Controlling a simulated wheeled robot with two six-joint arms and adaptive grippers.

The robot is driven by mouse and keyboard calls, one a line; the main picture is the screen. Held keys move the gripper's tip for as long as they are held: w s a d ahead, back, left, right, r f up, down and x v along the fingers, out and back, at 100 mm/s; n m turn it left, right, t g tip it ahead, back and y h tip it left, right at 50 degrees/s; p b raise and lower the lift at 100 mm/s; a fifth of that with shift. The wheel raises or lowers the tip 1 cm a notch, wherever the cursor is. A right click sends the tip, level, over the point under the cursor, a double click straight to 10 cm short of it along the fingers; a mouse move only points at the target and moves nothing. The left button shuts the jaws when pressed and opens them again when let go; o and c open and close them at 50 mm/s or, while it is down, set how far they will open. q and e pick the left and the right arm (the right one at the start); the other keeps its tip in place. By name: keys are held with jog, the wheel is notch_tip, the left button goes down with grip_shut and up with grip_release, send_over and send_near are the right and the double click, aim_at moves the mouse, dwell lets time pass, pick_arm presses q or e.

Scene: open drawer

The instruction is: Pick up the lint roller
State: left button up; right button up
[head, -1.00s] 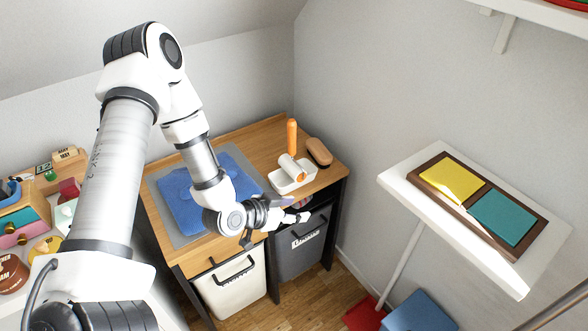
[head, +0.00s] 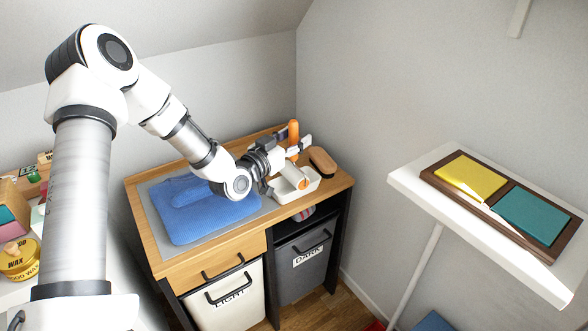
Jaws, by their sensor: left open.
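The lint roller has an orange handle (head: 294,130) standing up and a white roll (head: 292,174) with an orange end, which lies in a white tray (head: 312,184) on the wooden cabinet top. My left gripper (head: 294,143) is open at the lint roller, its fingers pointing right and close to the lower part of the handle. The fingers and wrist hide part of the handle and roll. I cannot tell whether the handle is between the fingers or behind them. My right gripper is not in view.
A brown brush (head: 322,160) lies right of the tray. A folded blue cloth (head: 205,212) lies on a grey mat (head: 158,205) under my arm. Light (head: 232,300) and dark (head: 300,264) bins sit below. A white shelf (head: 420,190) with yellow and teal pads stands right.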

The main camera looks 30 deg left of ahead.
pick_arm(q)
jog(key=shift+a, duration=0.1)
jog(key=c, duration=0.4)
grip_shut()
jog(key=shift+r, duration=0.15)
